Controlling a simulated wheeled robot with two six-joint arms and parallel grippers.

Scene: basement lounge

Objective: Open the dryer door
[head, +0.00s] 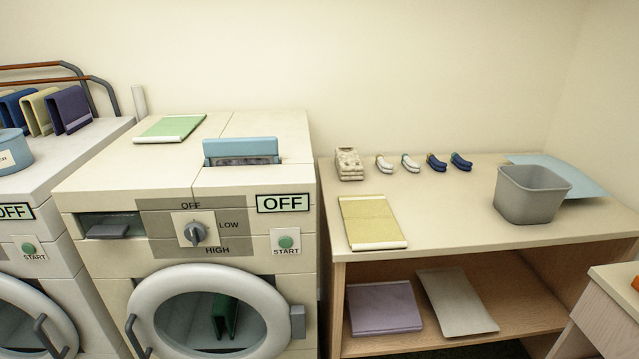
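The dryer (105,255) is the white machine in the middle, with a knob (195,233) marked OFF, LOW and HIGH. Its round door (150,300) has a thick white ring and appears shut. A dark bar handle (134,338) is on the door's left side, and a grey block (297,322) is at its right edge. A dark green folded cloth (225,316) shows through the door opening. The door's bottom is cut off by the picture edge. Neither of my grippers is in view.
Another front-loading machine (60,260) stands close on the left. A wooden table (450,215) on the right holds a grey bin (530,194), a yellow folded cloth (372,222) and several small items. A blue-lidded part (240,150) stands up on the dryer top.

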